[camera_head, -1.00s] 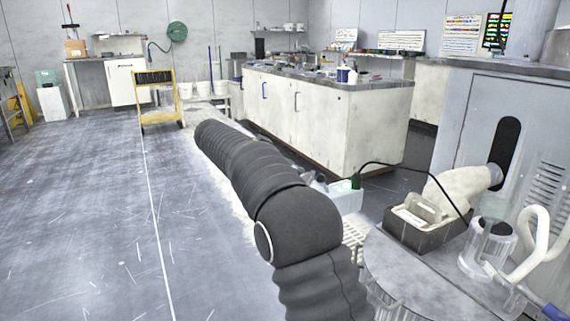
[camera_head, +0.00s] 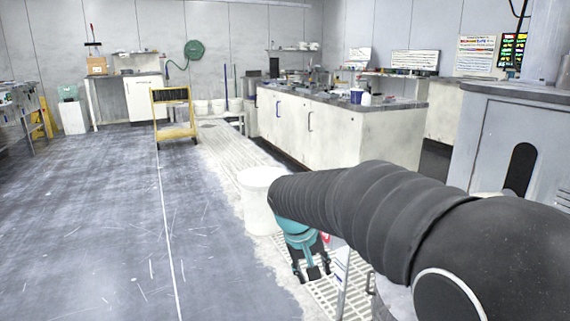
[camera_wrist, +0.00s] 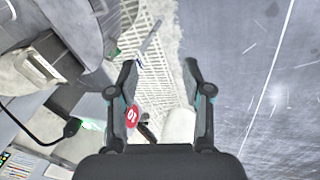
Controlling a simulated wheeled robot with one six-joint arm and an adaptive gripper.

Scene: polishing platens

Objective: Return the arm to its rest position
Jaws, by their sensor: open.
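My arm reaches across the lower right of the head view in its black ribbed sleeve. My gripper (camera_head: 312,274) hangs at the arm's far end, teal with dark fingers, pointing down above the pale floor grating. In the wrist view my gripper (camera_wrist: 159,67) has its two fingers well apart, with nothing between the tips but the grating seen beyond. The arm hides part of the grating and whatever stands behind it at the right.
A white cylindrical container (camera_head: 257,205) stands just behind the gripper. A red round marker (camera_wrist: 131,116) shows by the left finger. The white bench (camera_head: 345,135), yellow cart (camera_head: 175,130) and grey cabinet (camera_head: 490,140) stand farther off. The left floor is open.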

